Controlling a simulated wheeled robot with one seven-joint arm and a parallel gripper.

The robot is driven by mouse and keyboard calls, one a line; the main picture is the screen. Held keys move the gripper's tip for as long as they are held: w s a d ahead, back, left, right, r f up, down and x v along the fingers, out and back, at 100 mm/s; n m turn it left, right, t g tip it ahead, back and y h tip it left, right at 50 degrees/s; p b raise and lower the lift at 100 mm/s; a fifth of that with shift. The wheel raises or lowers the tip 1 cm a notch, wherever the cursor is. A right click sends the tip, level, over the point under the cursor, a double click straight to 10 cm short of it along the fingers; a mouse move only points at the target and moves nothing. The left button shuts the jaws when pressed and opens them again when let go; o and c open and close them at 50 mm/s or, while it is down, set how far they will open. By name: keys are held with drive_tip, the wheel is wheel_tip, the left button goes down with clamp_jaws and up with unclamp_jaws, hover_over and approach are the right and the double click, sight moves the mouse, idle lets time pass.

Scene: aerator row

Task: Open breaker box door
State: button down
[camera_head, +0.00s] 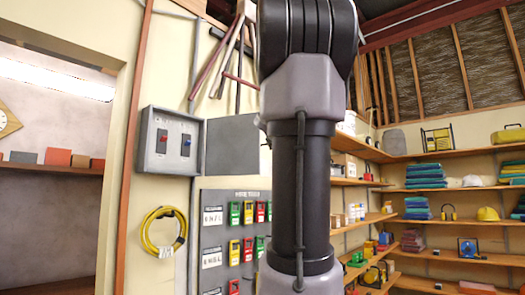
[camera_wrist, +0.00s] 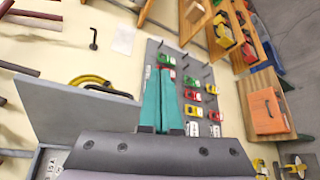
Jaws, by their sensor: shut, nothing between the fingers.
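The grey breaker box (camera_head: 168,143) is on the wall at left of centre in the head view. Its two dark switches, one with a red mark and one with a blue mark, are exposed. Its flat grey door (camera_head: 232,146) stands open, swung out to the right of the box. Contact with the door cannot be told. The head view does not show the gripper.
A lockout board (camera_head: 222,230) with red, yellow and green tags hangs below the door; it also shows in the wrist view (camera_wrist: 190,85). A coiled yellow cable (camera_head: 164,231) hangs under the box. Stocked shelves (camera_head: 460,255) line the right side. My arm blocks the middle of the head view.

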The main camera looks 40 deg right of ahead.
drive_tip(key=w+d+f+m+y, duration=0.2)
drive_tip(key=f+m+y, duration=0.25)
drive_tip(key=m, duration=0.55)
drive_tip(key=w+d+f+m+y, duration=0.25)
drive_tip(key=f+m, duration=0.25)
drive_tip(key=m, duration=0.5)
drive_tip(key=w+d+r+m+t+y, duration=0.1)
drive_tip(key=w+r+m+t+y, duration=0.1)
drive_tip(key=r+m+t+y, duration=0.25)
drive_tip(key=w+d+r+m+t+y, duration=0.1)
drive_tip(key=d+r+m+t, duration=0.15)
drive_tip(key=r+m, duration=0.45)
drive_tip(key=w+a+r+n, duration=0.1)
drive_tip(key=w+a, duration=0.4)
drive_tip(key=w, duration=0.3)
drive_tip(key=shift+w+r+t, duration=0.2)
drive_tip(key=shift+t, duration=0.1)
drive_tip(key=shift+a+h, duration=0.1)
drive_tip(key=shift+h, duration=0.25)
